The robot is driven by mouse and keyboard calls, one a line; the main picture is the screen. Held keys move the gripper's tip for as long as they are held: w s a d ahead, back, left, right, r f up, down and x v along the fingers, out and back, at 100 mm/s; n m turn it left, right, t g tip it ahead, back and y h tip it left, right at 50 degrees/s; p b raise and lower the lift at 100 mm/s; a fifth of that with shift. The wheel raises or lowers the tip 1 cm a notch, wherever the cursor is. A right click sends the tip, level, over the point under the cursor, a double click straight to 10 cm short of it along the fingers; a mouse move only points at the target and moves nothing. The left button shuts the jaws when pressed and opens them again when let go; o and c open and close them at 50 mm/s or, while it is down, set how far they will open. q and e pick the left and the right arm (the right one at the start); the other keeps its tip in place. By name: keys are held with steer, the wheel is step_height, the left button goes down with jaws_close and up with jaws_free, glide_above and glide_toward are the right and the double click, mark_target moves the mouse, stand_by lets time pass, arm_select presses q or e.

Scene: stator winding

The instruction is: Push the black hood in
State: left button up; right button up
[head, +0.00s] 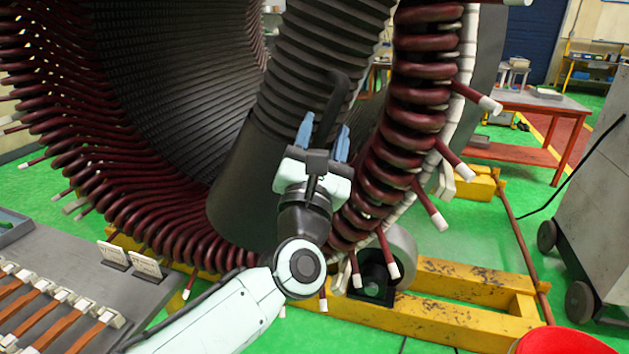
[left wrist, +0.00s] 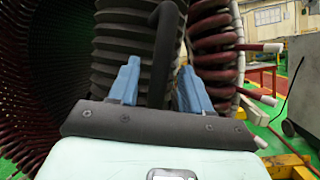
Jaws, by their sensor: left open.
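The black hood (head: 246,185) is a large dark cylinder with a smooth lower part and a ribbed upper part. It stands tilted in front of the stator's bore, beside the dark red coils. A black curved handle (head: 335,92) stands out from it. My left gripper (head: 322,138) is open in front of the hood, with its two blue fingers one on each side of the handle. The left wrist view shows the handle (left wrist: 163,60) between the spread fingers, with gaps on both sides. Whether the handle touches the palm is hidden. My right gripper is in neither view.
The stator's dark red coil ends (head: 415,95) with white tips curve close on the right. A yellow frame (head: 450,285) with a roller lies below. A grey table (head: 60,255) with copper-coloured bars is at left. A grey wheeled cabinet (head: 595,190) stands at right on green floor.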

arm_select(q)
steer(key=b+v, duration=0.4)
steer(key=v, duration=0.6)
steer(key=shift+s, duration=0.4)
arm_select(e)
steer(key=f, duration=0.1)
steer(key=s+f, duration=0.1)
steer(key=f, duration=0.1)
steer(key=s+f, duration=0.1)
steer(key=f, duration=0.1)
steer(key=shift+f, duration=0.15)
